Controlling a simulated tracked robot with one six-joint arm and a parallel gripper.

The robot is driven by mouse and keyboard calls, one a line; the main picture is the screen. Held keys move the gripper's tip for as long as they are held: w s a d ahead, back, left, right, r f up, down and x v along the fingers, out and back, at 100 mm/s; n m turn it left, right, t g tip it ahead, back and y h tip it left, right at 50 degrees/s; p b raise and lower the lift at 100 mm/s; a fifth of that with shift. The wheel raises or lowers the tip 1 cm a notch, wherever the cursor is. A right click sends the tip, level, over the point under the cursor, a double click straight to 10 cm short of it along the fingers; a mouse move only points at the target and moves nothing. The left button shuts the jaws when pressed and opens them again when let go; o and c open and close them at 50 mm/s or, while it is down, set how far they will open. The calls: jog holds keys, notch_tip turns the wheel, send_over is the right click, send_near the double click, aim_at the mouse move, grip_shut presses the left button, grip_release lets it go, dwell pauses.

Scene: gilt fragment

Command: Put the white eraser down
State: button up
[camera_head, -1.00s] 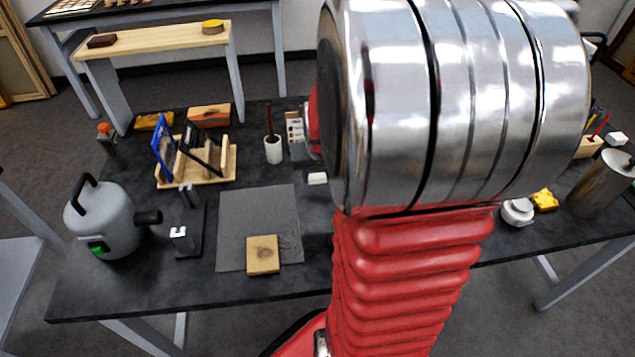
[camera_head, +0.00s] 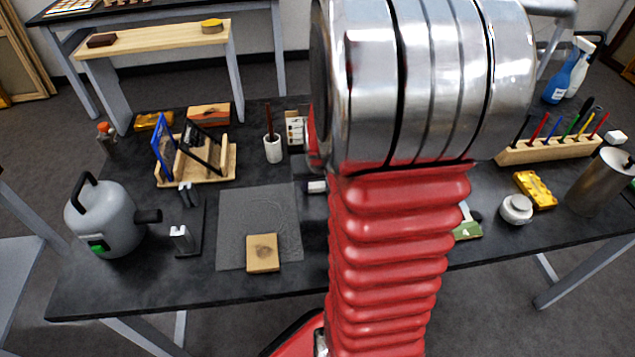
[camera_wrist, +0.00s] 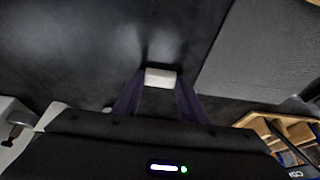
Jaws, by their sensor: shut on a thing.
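The white eraser (camera_wrist: 160,77) is between the two dark fingers of my gripper (camera_wrist: 159,84) in the wrist view. The gripper is shut on it, at the eraser's near side. A dark shadow lies on the table surface around it; I cannot tell whether the eraser touches the table. In the head view a small part of the white eraser (camera_head: 316,187) shows just right of the grey mat (camera_head: 232,225), beside my red arm. My arm hides most of the gripper there.
The dark table (camera_head: 130,295) holds a wooden block (camera_head: 263,253) on the mat, a wooden rack (camera_head: 222,169), a white cup (camera_head: 273,150) and a grey kettle-like can (camera_head: 103,220). At the right are a pen block (camera_head: 550,150), a yellow object (camera_head: 535,190) and a metal cylinder (camera_head: 600,182).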

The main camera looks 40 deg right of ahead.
jog(key=shift+s+f, duration=0.15)
jog(key=shift+f, duration=0.25)
jog(key=shift+s+a+f, duration=0.1)
jog(key=o, duration=1)
jog(key=shift+r, duration=0.45)
jog(key=v, duration=1.2)
jog(key=shift+w+r, duration=0.2)
jog(key=shift+w, duration=0.1)
jog(key=s+a+r+n+y, duration=0.1)
jog(key=s+a+r+n, duration=0.1)
jog(key=a, duration=0.6)
jog(key=s+a+r+n+t, duration=0.1)
jog(key=s+a+r+n, duration=0.1)
jog(key=a, duration=0.6)
jog(key=s+a+r+n+y, duration=0.1)
jog(key=a+r+n, duration=0.1)
jog(key=a, duration=0.6)
jog(key=shift+s+r+n+t+y, duration=0.3)
jog(key=shift+s+r+n+t, duration=0.1)
jog(key=shift+r, duration=0.35)
